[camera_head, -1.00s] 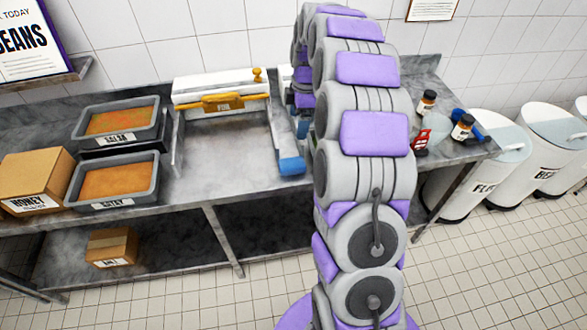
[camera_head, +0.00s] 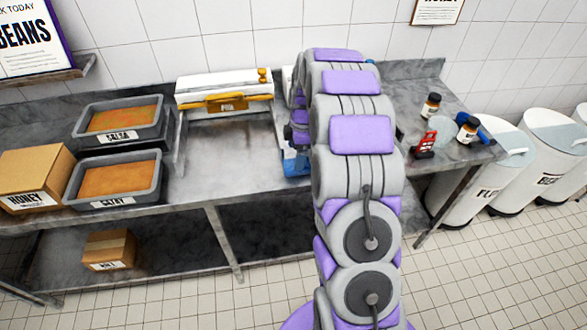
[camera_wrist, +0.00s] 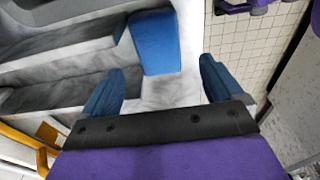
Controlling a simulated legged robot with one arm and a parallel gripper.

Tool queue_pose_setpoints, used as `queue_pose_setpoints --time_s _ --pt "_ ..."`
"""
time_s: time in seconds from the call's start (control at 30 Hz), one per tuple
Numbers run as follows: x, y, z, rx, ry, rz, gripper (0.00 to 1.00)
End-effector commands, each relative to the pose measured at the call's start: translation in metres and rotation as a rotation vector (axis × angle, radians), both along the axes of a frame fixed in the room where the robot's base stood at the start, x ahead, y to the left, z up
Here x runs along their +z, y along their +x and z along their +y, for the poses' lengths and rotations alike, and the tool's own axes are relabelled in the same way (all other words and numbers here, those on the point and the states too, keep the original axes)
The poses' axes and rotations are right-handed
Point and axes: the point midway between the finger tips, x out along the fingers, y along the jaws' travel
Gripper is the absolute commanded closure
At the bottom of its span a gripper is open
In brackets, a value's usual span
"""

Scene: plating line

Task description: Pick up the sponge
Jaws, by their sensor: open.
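A blue block, which looks like the sponge (camera_wrist: 155,42), lies on a pale surface in the wrist view, just beyond my fingertips. My gripper (camera_wrist: 160,85) is open and empty, with one blue finger on either side of the block's near end and a gap to it. In the head view a blue patch (camera_head: 294,163) shows at the table's front edge, partly covered by my arm. There I cannot clearly separate the block from my blue fingers.
A white and orange press (camera_head: 223,88) stands left of my arm. Two grey trays (camera_head: 112,188) of food and a cardboard box (camera_head: 35,180) are farther left. Small jars (camera_head: 468,130) and a red item (camera_head: 426,145) stand on the right. White bins (camera_head: 510,160) stand beyond the table's right end.

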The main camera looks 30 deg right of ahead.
Motion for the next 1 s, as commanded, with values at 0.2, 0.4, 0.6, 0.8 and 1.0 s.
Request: queue_pose_setpoints --time_s 0.2,0.4,0.6,0.8,1.0 --pt "-0.033 0.0 0.001 -0.003 0.003 0.0 0.06" --pt "-0.045 0.001 0.007 -0.001 -0.001 -0.002 0.06" --pt "-0.043 0.001 0.01 0.0 -0.004 -0.002 0.11" --pt "-0.044 0.001 0.006 -0.002 0.0 -0.002 0.3" --pt "-0.044 0.001 0.004 -0.003 0.001 -0.002 0.49"
